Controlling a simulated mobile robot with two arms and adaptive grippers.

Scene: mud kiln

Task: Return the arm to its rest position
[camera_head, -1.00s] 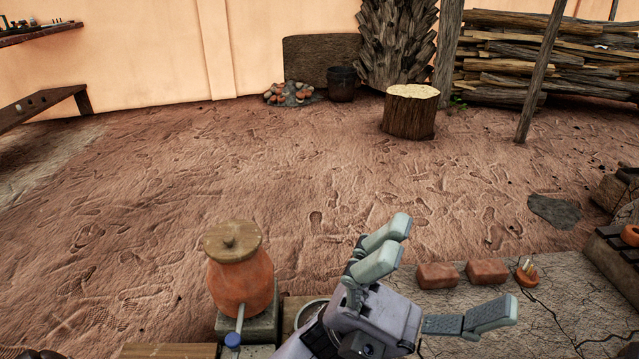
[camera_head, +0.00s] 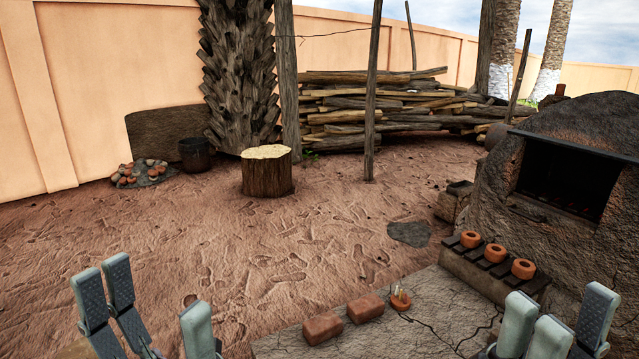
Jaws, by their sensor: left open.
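My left gripper (camera_head: 150,308) is at the lower left of the head view, its grey fingers pointing up and spread apart with nothing between them. My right gripper (camera_head: 567,322) is at the lower right, in front of the stone slab (camera_head: 445,300). Its fingers also point up and stand apart, with nothing seen between them. Both arms below the fingers are mostly cut off by the bottom edge of the picture.
Two red bricks (camera_head: 323,327) and a small orange dish (camera_head: 400,300) lie on the slab. Several clay pots (camera_head: 471,239) stand on a dark rack before the mud kiln (camera_head: 505,170). A stump (camera_head: 267,172) stands farther back. The sandy ground between is mostly open.

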